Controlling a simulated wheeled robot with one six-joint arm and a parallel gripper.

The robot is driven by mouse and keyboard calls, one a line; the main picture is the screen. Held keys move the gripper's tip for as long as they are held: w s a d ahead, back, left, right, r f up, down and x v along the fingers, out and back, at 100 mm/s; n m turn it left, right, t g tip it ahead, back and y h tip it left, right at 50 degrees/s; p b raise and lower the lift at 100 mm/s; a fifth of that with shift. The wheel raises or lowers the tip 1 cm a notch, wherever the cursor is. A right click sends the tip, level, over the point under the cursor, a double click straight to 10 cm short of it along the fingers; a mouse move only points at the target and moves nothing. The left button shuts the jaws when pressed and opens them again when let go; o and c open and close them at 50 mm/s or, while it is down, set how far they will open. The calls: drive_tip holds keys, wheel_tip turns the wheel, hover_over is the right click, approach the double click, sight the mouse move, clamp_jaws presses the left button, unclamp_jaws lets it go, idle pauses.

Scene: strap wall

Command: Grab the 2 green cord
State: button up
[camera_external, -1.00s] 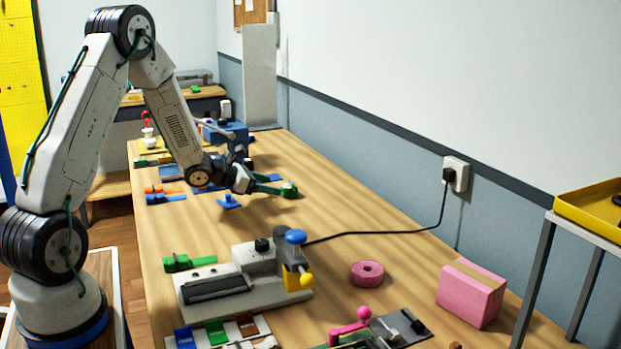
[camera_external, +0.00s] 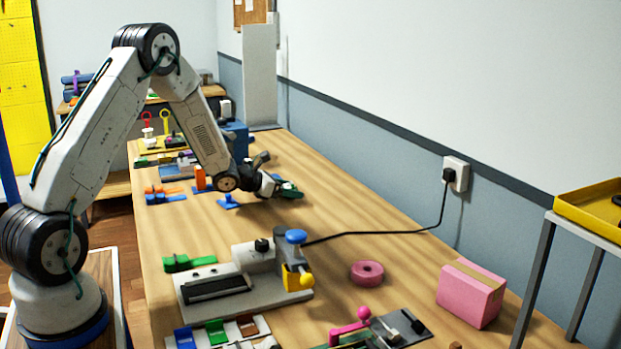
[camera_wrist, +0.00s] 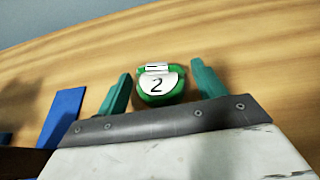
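The green cord (camera_wrist: 160,95) is a small round green piece with a white label marked 2, lying on the wooden table in the wrist view. My gripper (camera_wrist: 161,71) is open, with one teal finger on each side of it. A gap shows between the cord and each finger, so neither finger is seen touching it. In the external view my gripper (camera_external: 285,188) is low over the table, and I cannot clearly tell the cord from the fingers there.
A blue piece (camera_wrist: 63,117) lies left of the fingers. A grey fixture with a blue knob (camera_external: 296,237), a pink roll (camera_external: 367,273) and a pink box (camera_external: 471,293) stand nearer the camera. A black cable (camera_external: 400,232) crosses the table. The table beyond the cord is bare.

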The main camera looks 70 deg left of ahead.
drive_tip(key=c, duration=0.8)
drive_tip(key=shift+r, duration=0.15)
